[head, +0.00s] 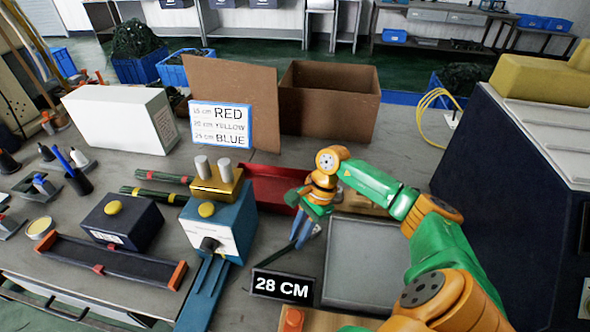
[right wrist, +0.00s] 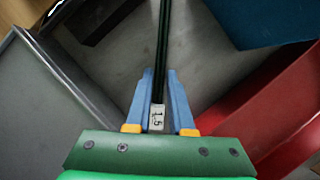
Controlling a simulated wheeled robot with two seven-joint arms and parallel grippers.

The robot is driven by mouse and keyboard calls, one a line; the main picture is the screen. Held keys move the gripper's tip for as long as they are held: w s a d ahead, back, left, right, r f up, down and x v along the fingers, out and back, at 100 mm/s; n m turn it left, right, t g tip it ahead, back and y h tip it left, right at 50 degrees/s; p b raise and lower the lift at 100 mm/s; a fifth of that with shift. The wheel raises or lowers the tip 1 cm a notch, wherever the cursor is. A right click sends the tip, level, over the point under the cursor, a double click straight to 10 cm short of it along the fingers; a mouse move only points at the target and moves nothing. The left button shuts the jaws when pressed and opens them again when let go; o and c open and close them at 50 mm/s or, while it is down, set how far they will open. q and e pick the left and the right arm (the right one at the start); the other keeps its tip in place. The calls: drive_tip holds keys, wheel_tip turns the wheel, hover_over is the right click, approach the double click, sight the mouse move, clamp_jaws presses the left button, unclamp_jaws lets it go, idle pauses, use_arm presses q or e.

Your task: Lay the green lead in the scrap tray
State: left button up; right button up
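My right gripper (head: 303,228) points down over the bench between a red tray (head: 262,190) and a grey tray (head: 368,262). The red tray shows at the right of the wrist view (right wrist: 275,115), the grey one at the left (right wrist: 50,95). No label shows which tray is for scrap. My left gripper is not in view.
A blue machine (head: 228,225) with a gold block on top stands left of my right gripper. A "28 CM" sign (head: 282,286) stands in front. A cardboard box (head: 328,100) and a colour sign (head: 221,124) stand behind.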

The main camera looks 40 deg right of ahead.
clamp_jaws()
